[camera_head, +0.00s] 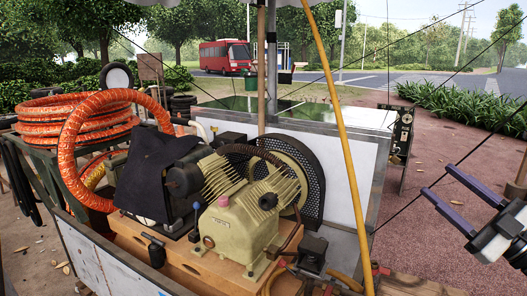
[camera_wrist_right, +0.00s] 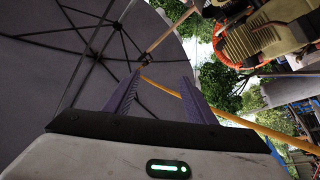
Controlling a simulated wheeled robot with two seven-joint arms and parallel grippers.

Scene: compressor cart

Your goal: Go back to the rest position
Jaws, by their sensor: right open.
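My right gripper (camera_head: 446,202) comes in from the right edge in the head view. Its two purple fingers are spread apart with nothing between them, to the right of the compressor cart and clear of it. In the right wrist view its fingers (camera_wrist_right: 158,98) also stand apart and empty. The compressor (camera_head: 246,222), a cream-coloured machine with a black-caged wheel, sits on the cart's wooden base in the head view. My left gripper is not in either view.
A yellow pole (camera_head: 343,135) rises in front of the cart's white panel (camera_head: 338,180). Orange hose coils (camera_head: 78,120) lie at the left. Dark ropes stretch diagonally near my right gripper. Reddish paving (camera_head: 440,250) lies open at the right. An umbrella canopy (camera_wrist_right: 60,55) fills much of the wrist view.

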